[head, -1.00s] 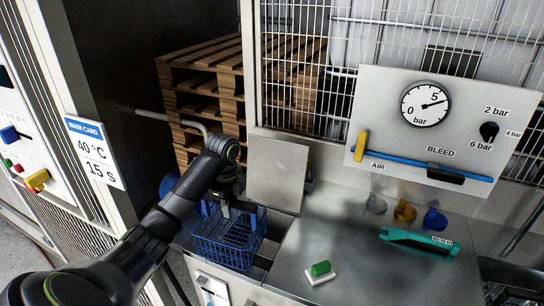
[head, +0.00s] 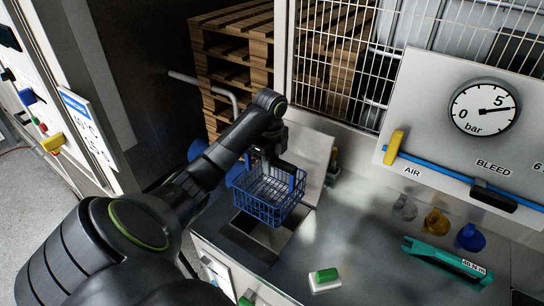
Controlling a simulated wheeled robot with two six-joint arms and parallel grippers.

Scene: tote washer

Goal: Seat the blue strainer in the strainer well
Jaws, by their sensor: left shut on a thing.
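The blue strainer (head: 270,203) is a wire basket, held upright near the middle of the head view. My left gripper (head: 272,163) is shut on the strainer at its upper back side. The strainer well (head: 252,234) is a dark rectangular opening in the steel counter. The strainer is in front of and above it in the picture, covering its back right part; I cannot tell the exact height between them. The well's near and left edges show. My right gripper is not in view.
A raised steel lid (head: 310,158) stands behind the strainer. A green-and-white block (head: 325,279), a teal tool (head: 445,262) and several small coloured fittings lie on the counter to the right. The counter's middle (head: 355,225) is clear.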

